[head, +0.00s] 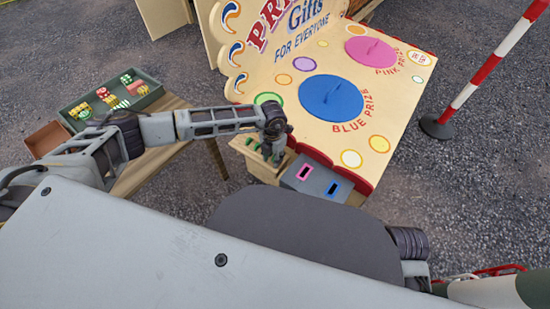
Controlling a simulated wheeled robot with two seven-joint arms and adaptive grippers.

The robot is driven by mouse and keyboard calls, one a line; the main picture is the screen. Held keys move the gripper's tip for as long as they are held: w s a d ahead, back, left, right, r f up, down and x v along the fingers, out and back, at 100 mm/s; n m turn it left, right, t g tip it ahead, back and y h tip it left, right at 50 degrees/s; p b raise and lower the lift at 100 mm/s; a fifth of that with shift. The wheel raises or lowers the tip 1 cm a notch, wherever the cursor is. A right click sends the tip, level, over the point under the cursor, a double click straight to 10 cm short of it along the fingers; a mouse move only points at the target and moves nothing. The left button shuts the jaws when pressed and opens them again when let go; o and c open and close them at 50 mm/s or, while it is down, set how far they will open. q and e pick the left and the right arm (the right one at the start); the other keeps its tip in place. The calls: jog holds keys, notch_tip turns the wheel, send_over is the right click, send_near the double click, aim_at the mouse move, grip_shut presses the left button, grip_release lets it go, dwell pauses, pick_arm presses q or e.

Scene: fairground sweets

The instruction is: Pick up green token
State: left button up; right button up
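Small green tokens (251,142) lie in a pale wooden holder (239,146) at the front left of the prize stall. My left gripper (273,158) points down over this holder, with its fingertips close to or among the tokens. It covers part of the holder. The fingers are small and dark here, so I cannot tell if they are open or shut, or if they touch a token. My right gripper is not in view.
A grey box (323,179) with pink and blue slots stands just right of the holder. A dark tray (152,98) of sweets sits left. A striped pole (490,66) stands right.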

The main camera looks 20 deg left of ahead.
aim_at(273, 158)
pick_arm(q)
jog(key=shift+c, duration=0.4)
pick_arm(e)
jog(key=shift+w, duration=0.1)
pick_arm(q)
grip_shut()
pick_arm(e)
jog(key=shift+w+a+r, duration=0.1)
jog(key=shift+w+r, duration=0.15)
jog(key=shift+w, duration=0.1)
pick_arm(q)
jog(key=shift+r, duration=0.15)
jog(key=shift+r, duration=0.55)
notch_tip(273, 158, up, 7)
jog(key=shift+f+p, duration=0.1)
jog(key=shift+p, duration=1.05)
jog(key=shift+r, duration=0.95)
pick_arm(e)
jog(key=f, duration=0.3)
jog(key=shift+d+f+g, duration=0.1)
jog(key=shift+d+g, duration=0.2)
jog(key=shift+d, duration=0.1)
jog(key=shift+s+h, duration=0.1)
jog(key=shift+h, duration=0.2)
